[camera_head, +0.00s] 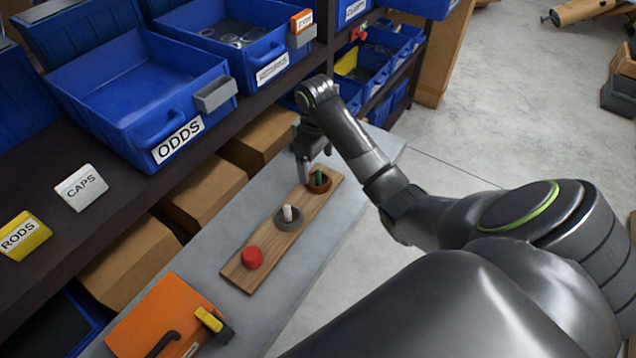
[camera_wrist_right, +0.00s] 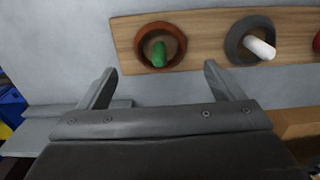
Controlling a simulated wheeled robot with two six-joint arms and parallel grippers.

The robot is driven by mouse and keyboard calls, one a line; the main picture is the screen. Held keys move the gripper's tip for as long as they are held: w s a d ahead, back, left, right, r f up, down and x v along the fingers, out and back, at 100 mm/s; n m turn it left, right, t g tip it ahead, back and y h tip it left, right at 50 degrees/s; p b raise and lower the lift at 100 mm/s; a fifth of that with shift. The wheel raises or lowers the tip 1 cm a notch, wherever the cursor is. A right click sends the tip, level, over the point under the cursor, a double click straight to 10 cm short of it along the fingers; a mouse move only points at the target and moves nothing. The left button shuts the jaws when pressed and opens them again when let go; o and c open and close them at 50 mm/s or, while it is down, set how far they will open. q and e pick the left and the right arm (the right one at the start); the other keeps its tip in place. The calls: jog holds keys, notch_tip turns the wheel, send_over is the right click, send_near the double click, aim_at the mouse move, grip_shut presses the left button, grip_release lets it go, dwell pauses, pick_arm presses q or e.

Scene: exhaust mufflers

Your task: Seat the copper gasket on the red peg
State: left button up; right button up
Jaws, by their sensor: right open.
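The copper gasket (camera_head: 322,189) is a brown-red ring on the wooden board (camera_head: 270,243), around the green peg (camera_head: 319,177). In the right wrist view the gasket (camera_wrist_right: 146,33) surrounds the green peg (camera_wrist_right: 159,54). The red peg (camera_head: 252,257) stands at the board's near end with no ring visible around it. My right gripper (camera_head: 310,172) is beside the gasket; in the wrist view its open, empty jaws (camera_wrist_right: 160,72) show apart, just below the gasket. I cannot tell its exact height. My left gripper is out of view.
A grey ring (camera_head: 289,224) surrounds the white peg (camera_head: 287,213) between the other two pegs. An orange case (camera_head: 160,315) and a yellow-and-black tool (camera_head: 211,322) lie at the near end of the grey bench (camera_head: 215,262). Shelves with blue bins (camera_head: 140,95) stand along the left.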

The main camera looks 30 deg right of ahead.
aim_at(318, 171)
jog(key=shift+s+f+b, duration=0.1)
jog(key=shift+f+b, duration=0.7)
jog(key=shift+f, duration=0.2)
notch_tip(318, 171, down, 4)
jog(key=shift+s+d+r, duration=0.1)
jog(key=shift+d+r, duration=0.05)
jog(key=shift+r, duration=0.1)
jog(key=c, duration=1.1)
jog(key=shift+r, duration=0.15)
